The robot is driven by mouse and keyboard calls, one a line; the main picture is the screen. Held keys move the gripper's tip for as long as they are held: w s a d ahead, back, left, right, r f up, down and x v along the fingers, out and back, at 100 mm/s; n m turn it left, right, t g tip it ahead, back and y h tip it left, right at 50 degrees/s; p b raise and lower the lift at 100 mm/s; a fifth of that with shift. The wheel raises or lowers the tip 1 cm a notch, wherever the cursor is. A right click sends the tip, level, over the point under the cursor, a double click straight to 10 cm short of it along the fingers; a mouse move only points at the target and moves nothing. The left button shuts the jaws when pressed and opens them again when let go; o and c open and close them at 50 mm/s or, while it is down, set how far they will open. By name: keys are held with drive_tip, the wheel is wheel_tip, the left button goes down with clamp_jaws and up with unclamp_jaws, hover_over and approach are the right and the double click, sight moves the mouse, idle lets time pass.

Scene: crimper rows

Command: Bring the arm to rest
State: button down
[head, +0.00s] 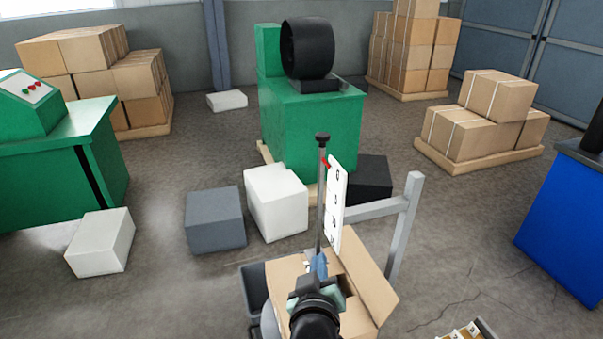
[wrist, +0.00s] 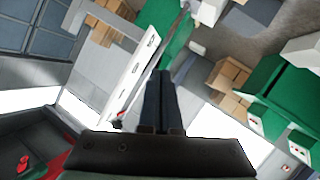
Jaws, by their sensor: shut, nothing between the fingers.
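My gripper (head: 318,264) is in the lower middle of the head view, in front of an open cardboard box (head: 372,275). In the wrist view its two dark fingers (wrist: 160,82) are together, with nothing between them. My arm hides part of the box and its contents. A thin upright pole (head: 322,195) with a black knob on top rises just beyond the gripper. A white board with dark marks (head: 337,204) stands beside the pole, and it also shows in the wrist view (wrist: 133,65). I cannot tell whether the fingers touch the pole.
A grey metal post with a crossbar (head: 402,228) stands right of the box. White (head: 278,204) and grey (head: 215,220) blocks lie ahead, before a green machine (head: 318,130). A blue cabinet (head: 562,220) is at the right. Bare floor lies between post and cabinet.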

wheel_tip(320, 180, up, 26)
drive_tip(key=s+a+r+m+t, duration=0.1)
drive_tip(key=s+a+m+t, duration=0.1)
drive_tip(key=t, duration=0.4)
drive_tip(key=s+r+m+t, duration=0.1)
drive_tip(key=s+r+t, duration=0.2)
drive_tip(key=s+r, duration=0.5)
drive_tip(key=s+a+r+m+t+y, duration=0.1)
drive_tip(key=s+r+t, duration=0.3)
drive_tip(key=s+r, duration=0.4)
wheel_tip(320, 180, up, 5)
drive_tip(key=shift+s+r+y, duration=0.1)
drive_tip(key=shift+s+y, duration=0.05)
drive_tip(key=shift+y, duration=0.15)
